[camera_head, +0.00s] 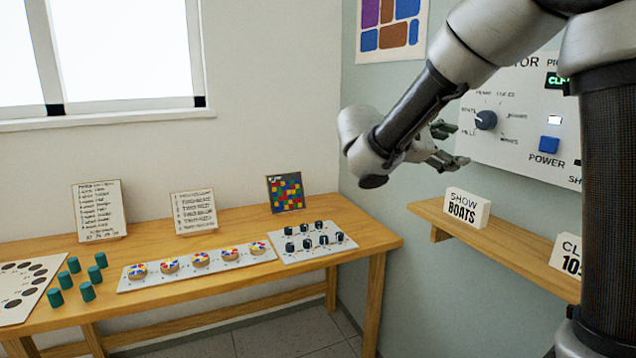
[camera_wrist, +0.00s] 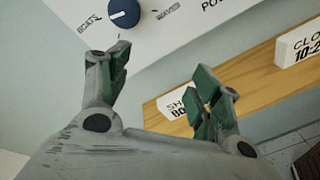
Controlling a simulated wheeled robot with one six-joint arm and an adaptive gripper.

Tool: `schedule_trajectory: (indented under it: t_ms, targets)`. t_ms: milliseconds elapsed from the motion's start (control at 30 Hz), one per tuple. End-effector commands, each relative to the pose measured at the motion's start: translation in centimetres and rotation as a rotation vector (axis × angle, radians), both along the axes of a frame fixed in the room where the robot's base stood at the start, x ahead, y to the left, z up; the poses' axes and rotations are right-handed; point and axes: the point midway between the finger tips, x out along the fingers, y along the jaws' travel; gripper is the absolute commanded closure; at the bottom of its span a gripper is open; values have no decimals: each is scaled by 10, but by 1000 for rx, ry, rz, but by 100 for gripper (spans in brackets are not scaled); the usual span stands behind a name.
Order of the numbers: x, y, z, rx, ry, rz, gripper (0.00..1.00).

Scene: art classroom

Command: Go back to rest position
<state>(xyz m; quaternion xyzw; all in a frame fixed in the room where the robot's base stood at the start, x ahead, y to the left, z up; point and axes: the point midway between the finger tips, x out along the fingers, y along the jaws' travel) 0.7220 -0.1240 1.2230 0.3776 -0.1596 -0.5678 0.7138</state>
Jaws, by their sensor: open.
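My gripper (camera_head: 447,145) is open and empty in the head view. It hangs in front of the left part of a white wall panel (camera_head: 490,88), and I cannot tell the exact gap between them. In the wrist view my gripper (camera_wrist: 160,95) shows two spread green-padded fingers with nothing between them. The panel's dark round knob (camera_head: 485,120) also shows at the top of the wrist view (camera_wrist: 124,13). A blue button (camera_head: 549,144) labelled POWER is right of the knob. My arm hides part of the panel.
A wooden shelf (camera_head: 510,247) below the panel bears a SHOW BOATS block (camera_head: 467,208) and a second block (camera_head: 567,254). A wooden table (camera_head: 300,218) at left holds spinner discs, green cylinders, dark pegs and upright cards. Floor shows below the table.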

Motion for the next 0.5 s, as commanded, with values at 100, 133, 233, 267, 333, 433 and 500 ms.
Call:
schedule_trajectory:
  t_ms: [100, 133, 233, 267, 333, 433, 500]
  targets:
    - [-40, -15, -54, 244, 81, -93, 36]
    - [-55, -19, -67, 326, 88, -128, 36]
    - [-110, -29, -101, 619, 68, -259, 36]
    - [-127, -29, -110, 714, 49, -300, 36]
    - [-162, -25, -124, 932, -20, -394, 36]
    - [-201, -13, -133, 1210, -159, -505, 36]
    - [-220, -6, -132, 1365, -267, -562, 36]
